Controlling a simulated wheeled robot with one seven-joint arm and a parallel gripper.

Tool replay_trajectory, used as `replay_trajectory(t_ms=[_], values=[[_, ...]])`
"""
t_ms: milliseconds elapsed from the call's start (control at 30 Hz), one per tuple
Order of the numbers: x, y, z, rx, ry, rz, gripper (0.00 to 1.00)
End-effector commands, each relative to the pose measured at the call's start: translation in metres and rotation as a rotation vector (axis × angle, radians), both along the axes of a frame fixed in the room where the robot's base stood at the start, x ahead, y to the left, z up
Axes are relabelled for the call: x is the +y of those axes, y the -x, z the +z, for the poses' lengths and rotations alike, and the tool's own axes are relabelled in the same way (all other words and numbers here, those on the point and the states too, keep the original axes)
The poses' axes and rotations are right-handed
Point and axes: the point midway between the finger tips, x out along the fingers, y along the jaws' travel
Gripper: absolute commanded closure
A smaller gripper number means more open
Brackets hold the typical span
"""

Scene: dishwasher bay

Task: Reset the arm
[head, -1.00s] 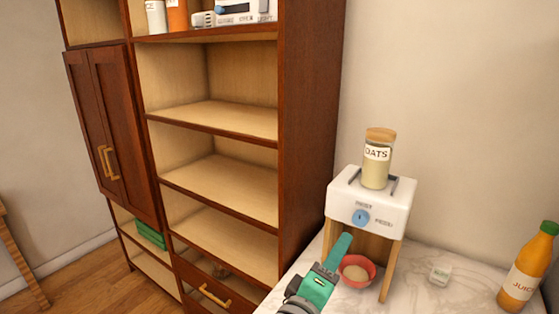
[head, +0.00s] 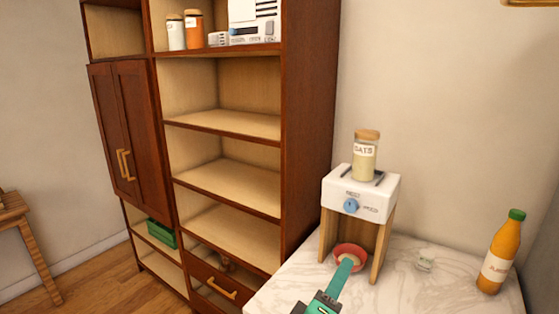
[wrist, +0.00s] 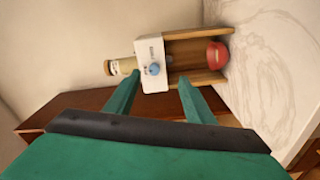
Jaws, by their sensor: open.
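My gripper (head: 345,270) is green and shows at the bottom of the head view, over the counter in front of the dispenser. In the wrist view, its two fingers (wrist: 158,92) stand apart with nothing between them. The white dispenser (head: 362,192) with a blue knob stands on wooden legs, and a jar labelled OATS (head: 365,158) sits upright on top. A red bowl (head: 349,250) with pale contents is under the dispenser, partly hidden behind my gripper in the head view. The wrist view shows the dispenser (wrist: 152,65) and bowl (wrist: 216,55) sideways, beyond the fingertips.
A tall wooden shelf (head: 308,130) rises at the left, with jars and a white appliance (head: 255,20) up high. Its middle shelves are empty.

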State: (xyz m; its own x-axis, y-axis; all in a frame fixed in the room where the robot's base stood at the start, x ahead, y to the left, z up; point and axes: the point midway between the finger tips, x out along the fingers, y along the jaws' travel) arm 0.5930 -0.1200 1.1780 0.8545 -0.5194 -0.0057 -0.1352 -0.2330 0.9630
Motion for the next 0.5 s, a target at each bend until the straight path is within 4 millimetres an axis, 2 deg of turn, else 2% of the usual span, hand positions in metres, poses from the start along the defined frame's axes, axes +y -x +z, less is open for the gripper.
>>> replay_trajectory(t_ms=[267,367,500], values=[[0.013,0.002,-0.043,-0.005,-0.049,0.06,0.51],[0.021,0.006,-0.065,-0.007,-0.079,0.093,0.51],[0.037,0.017,-0.107,-0.013,-0.148,0.153,0.51]])
